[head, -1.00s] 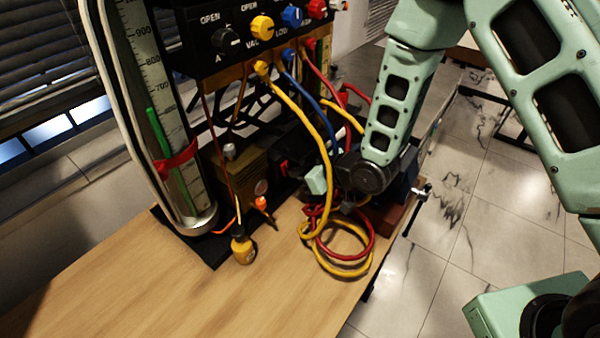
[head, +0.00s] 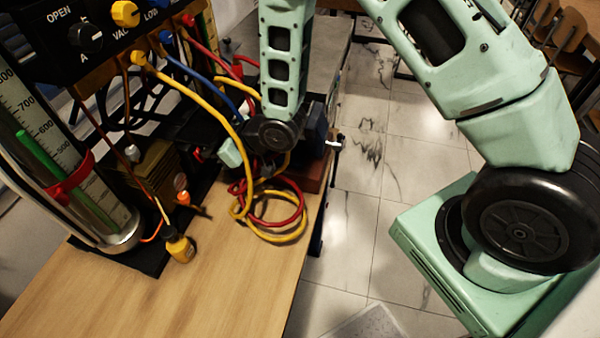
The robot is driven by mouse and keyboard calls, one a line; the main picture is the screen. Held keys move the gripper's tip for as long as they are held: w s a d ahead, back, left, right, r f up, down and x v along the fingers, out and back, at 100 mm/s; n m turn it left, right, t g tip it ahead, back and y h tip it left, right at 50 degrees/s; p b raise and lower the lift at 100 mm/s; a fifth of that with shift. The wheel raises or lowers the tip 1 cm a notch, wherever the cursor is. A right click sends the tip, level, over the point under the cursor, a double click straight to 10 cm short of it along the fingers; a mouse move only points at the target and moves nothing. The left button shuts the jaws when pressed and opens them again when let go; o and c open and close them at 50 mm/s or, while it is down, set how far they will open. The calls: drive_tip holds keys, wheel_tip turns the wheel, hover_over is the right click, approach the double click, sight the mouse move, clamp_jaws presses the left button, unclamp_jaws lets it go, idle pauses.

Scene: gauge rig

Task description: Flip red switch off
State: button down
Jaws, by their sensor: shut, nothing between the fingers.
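My arm reaches down to the far right end of the wooden bench. My gripper (head: 230,152) is partly seen as a small pale green block left of the dark round wrist joint. It is shut with nothing held, beside the dark pump area at the foot of the gauge rig. The fingertips are too small and dark to make out. Whether the switch is on or off cannot be told.
A black valve panel (head: 60,40) with coloured knobs stands at upper left. Yellow, blue and red hoses hang from it; a yellow and red coil (head: 268,212) lies near my wrist. A yellow bottle (head: 180,248) stands on the bench (head: 215,290). The front bench top is clear.

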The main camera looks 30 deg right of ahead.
drive_tip(key=p+v, duration=0.1)
drive_tip(key=v, duration=1.1)
drive_tip(key=shift+g, duration=0.3)
drive_tip(key=p+v, duration=0.1)
drive_tip(key=p, duration=0.7)
drive_tip(key=shift+d+r, duration=0.15)
drive_tip(key=shift+r, duration=0.15)
drive_tip(key=shift+s+d+h+p, duration=0.1)
drive_tip(key=shift+s+h+p, duration=0.2)
drive_tip(key=shift+p, duration=0.45)
